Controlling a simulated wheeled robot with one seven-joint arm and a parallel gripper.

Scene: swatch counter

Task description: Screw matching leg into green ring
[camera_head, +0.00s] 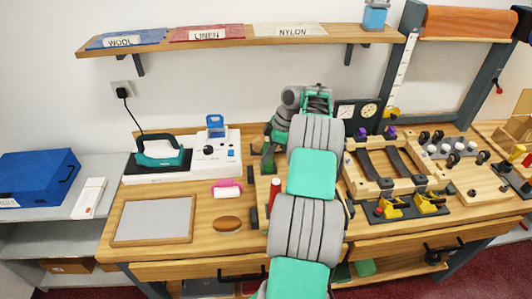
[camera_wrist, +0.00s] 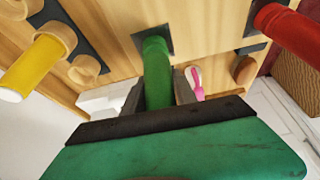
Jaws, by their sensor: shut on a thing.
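In the wrist view, my gripper (camera_wrist: 158,92) is shut on a green leg (camera_wrist: 157,65), a plain round rod. The leg's far end meets a dark square plate (camera_wrist: 139,41) on the wooden board (camera_wrist: 110,25). I cannot tell whether it is threaded in or only touching. No green ring can be made out; the leg's end may cover it. In the head view, my arm hides most of this spot, and the green leg (camera_head: 268,163) shows only partly below my wrist.
A red leg (camera_wrist: 290,30) stands at the right and a yellow leg (camera_wrist: 35,65) at the left, by a pale empty ring (camera_wrist: 84,69).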

